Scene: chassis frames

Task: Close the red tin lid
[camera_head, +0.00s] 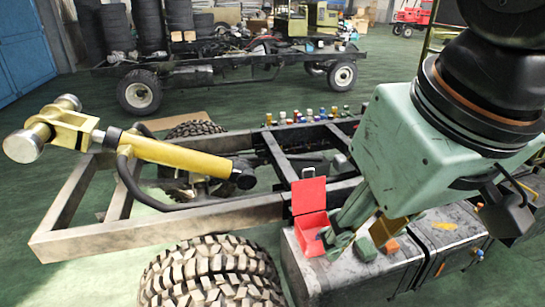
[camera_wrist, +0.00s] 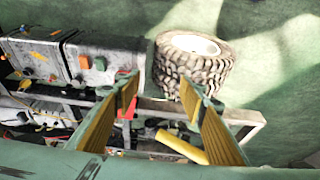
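The red tin (camera_head: 313,234) sits on top of a dark metal box beside the chassis rail. Its red lid (camera_head: 308,196) stands raised, roughly upright, at the tin's back edge. My gripper (camera_head: 348,240) points down just right of the tin, with one finger close to its right side; I cannot tell whether they touch. In the wrist view my gripper (camera_wrist: 158,88) has its two yellow-padded fingers apart with nothing between the tips. Part of the red tin (camera_wrist: 124,112) shows there behind the left finger, which hides much of it.
Green (camera_head: 366,247) and orange (camera_head: 391,247) blocks lie on the dark box (camera_head: 330,280) near my gripper. A large tyre (camera_head: 212,272) is to the left. A yellow cylinder (camera_head: 180,155) lies across the frame. Several small coloured items line the far rail.

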